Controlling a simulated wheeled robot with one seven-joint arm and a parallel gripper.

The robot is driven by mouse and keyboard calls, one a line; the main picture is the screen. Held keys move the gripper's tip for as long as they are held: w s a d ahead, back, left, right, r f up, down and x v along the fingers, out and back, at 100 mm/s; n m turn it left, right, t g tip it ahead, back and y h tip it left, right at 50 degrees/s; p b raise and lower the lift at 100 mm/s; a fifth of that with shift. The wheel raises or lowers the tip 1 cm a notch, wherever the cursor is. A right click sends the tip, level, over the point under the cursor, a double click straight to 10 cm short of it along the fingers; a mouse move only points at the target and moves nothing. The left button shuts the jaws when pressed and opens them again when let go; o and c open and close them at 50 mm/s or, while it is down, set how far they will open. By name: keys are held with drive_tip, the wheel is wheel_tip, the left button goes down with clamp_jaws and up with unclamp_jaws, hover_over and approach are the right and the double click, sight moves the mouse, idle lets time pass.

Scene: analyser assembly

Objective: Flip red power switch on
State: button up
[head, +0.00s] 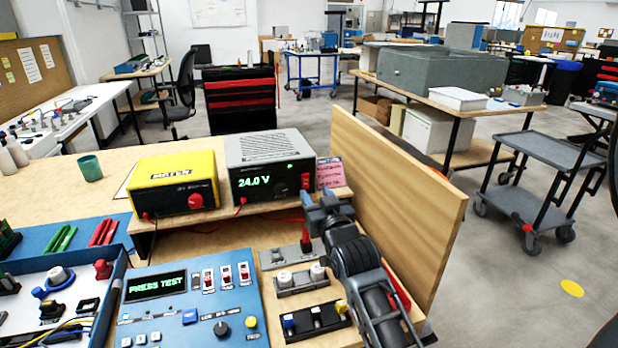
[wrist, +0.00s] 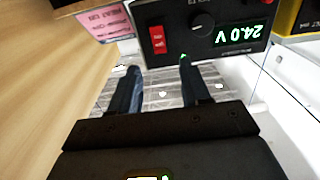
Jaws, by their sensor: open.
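The power supply is a grey and black box (head: 268,160) on the raised shelf, and its green display (head: 254,181) reads 24.0 V. Its red power switch (head: 306,181) is at the right end of the front face. In the wrist view the red switch (wrist: 157,40) appears upside down beside a black knob (wrist: 202,25) and the lit display (wrist: 235,34). My gripper (wrist: 159,76) is open and empty, its two fingers apart just short of the front face. The switch lies ahead, between the finger lines. In the head view my gripper (head: 318,198) is just in front of the switch.
A yellow box (head: 172,183) with a red knob stands left of the supply. A pink label (head: 330,172) is right of the switch. A wooden panel (head: 395,190) rises close on my arm's right. A blue panel reading PRESS TEST (head: 190,308) lies in front.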

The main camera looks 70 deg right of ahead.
sight(306, 178)
drive_tip(key=x, duration=0.7)
drive_tip(key=shift+d, duration=0.15)
drive_tip(key=shift+c, duration=0.3)
clamp_jaws()
